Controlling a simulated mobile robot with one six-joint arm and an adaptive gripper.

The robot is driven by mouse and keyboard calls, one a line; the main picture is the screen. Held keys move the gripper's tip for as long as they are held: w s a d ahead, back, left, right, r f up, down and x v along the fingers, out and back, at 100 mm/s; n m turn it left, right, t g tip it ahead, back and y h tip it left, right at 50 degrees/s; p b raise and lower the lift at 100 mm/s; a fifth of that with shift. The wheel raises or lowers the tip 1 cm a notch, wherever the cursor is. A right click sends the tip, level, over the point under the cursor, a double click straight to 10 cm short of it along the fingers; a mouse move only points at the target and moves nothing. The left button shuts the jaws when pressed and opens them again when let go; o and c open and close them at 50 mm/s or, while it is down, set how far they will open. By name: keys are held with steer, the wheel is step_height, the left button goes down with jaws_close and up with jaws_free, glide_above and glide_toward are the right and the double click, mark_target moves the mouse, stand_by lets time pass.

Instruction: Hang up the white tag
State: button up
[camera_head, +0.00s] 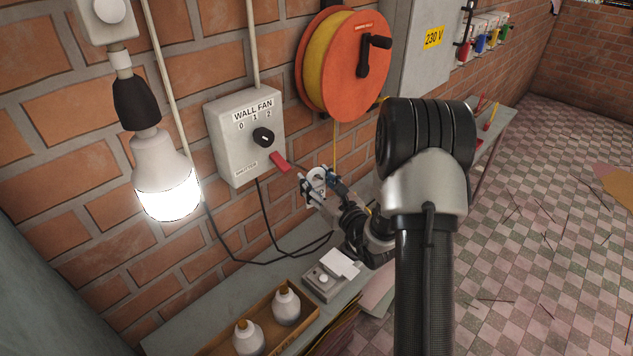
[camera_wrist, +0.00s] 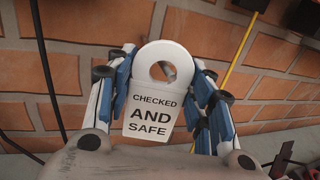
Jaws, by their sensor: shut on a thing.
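The white tag (camera_wrist: 152,117) reads "CHECKED AND SAFE" and has a round hole in its ring-shaped top. My gripper (camera_wrist: 158,90) is shut on it, with blue-and-white fingers at both sides; the tag is upright, ring up, facing the wrist camera. A small grey thing (camera_wrist: 168,71) shows through the hole; I cannot tell whether it passes through the ring. In the head view my gripper (camera_head: 320,187) holds the tag (camera_head: 317,177) close to the brick wall, right of and below the wall fan switch box (camera_head: 228,150). A red tag (camera_head: 280,161) is at that box's lower right.
An orange reel (camera_head: 350,65) with a yellow line hangs above my gripper. A lit bulb (camera_head: 165,180) hangs at left. The shelf below holds a tray (camera_head: 215,343) with two bulbs and a small grey box (camera_head: 325,283). Black cables run along the wall. Coloured items (camera_head: 492,38) line the far wall.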

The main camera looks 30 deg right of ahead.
steer(key=o, duration=1)
steer(key=shift+o, duration=0.2)
